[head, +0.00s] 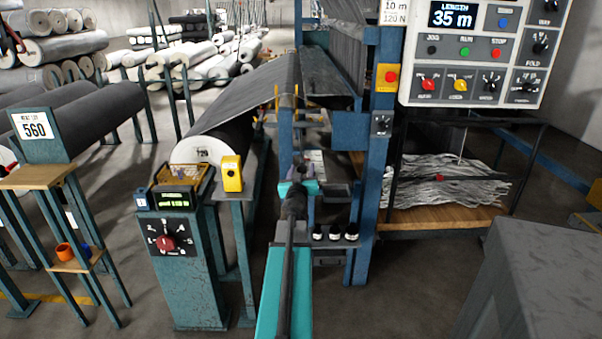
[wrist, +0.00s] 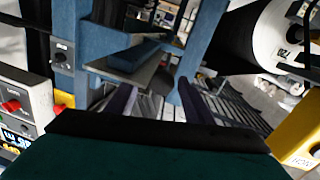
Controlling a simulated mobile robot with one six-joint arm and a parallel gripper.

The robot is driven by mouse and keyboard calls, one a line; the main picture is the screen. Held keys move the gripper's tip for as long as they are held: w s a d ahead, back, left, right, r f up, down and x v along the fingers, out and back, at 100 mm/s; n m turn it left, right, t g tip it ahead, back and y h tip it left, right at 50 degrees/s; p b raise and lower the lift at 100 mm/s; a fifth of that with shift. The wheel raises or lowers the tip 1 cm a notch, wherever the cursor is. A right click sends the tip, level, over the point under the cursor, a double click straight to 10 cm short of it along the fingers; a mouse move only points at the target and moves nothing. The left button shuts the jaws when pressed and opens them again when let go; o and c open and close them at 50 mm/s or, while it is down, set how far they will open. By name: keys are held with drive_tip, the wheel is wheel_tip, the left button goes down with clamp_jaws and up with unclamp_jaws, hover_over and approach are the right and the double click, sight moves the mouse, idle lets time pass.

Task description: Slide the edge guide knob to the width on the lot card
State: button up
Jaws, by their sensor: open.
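The lot card (head: 35,125) reads 560 and stands on a blue post at the left in the head view. My gripper (head: 301,168) is in front of the machine frame, at the end of my teal arm. In the wrist view my gripper (wrist: 155,105) shows two dark fingers spread apart, with nothing between them. A pale scale-like strip (head: 316,160) shows just beyond my gripper, partly hidden by it. I cannot make out the edge guide knob for certain; it may be hidden behind my gripper.
A large grey roll (head: 225,140) lies left of my gripper, beside a yellow box (head: 232,174). A blue frame post (head: 372,170) with a dial (head: 381,124) stands close on the right. A control panel (head: 475,50) reads length 35 m. A pedestal (head: 180,250) stands front left.

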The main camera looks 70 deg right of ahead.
drive_tip(key=shift+w+d, duration=0.15)
drive_tip(key=shift+d, duration=0.4)
drive_tip(key=shift+c, duration=0.2)
clamp_jaws()
